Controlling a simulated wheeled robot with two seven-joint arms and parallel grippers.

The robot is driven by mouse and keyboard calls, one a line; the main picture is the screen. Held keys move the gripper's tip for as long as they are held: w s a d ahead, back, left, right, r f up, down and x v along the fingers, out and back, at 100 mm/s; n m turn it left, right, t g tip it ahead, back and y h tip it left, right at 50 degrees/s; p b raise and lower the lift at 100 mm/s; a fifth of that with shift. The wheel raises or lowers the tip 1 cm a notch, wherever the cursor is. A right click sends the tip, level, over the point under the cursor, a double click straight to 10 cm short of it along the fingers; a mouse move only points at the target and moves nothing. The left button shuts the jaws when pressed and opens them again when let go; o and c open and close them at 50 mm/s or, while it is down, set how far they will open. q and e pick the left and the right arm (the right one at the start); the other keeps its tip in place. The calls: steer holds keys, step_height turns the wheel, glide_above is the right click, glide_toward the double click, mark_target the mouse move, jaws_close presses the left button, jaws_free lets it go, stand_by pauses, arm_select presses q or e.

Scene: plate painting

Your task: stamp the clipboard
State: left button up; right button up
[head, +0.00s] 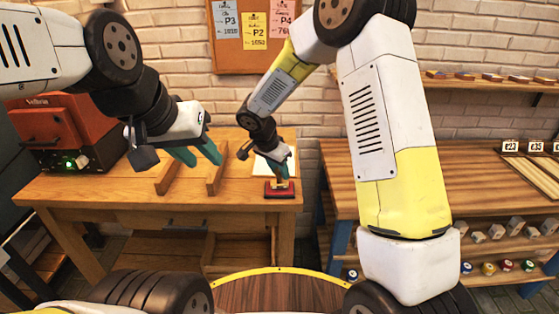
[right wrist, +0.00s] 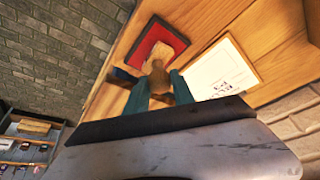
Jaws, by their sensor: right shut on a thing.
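My right gripper (head: 283,171) is shut on a wooden stamp (right wrist: 158,72), above the front right of the wooden table; its teal fingers (right wrist: 160,92) close around the handle. The stamp's block is over a red ink pad (head: 279,194), which also shows in the right wrist view (right wrist: 141,40); I cannot tell whether they touch. The clipboard, with a white marked sheet (right wrist: 219,72), lies beside the pad, and in the head view it is partly hidden behind my right gripper (head: 262,167). My left gripper (head: 203,155) is open and empty above the table.
Two upright wooden slats (head: 168,173) stand on the table left of the clipboard. A red machine (head: 60,128) with a green light is at the far left. A second wooden table (head: 338,188) and shelves with small blocks are to the right, across a gap.

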steer(key=shift+f, duration=0.5)
stand_by(1.0)
steer(key=shift+r, duration=0.15)
steer(key=shift+r, duration=3.45)
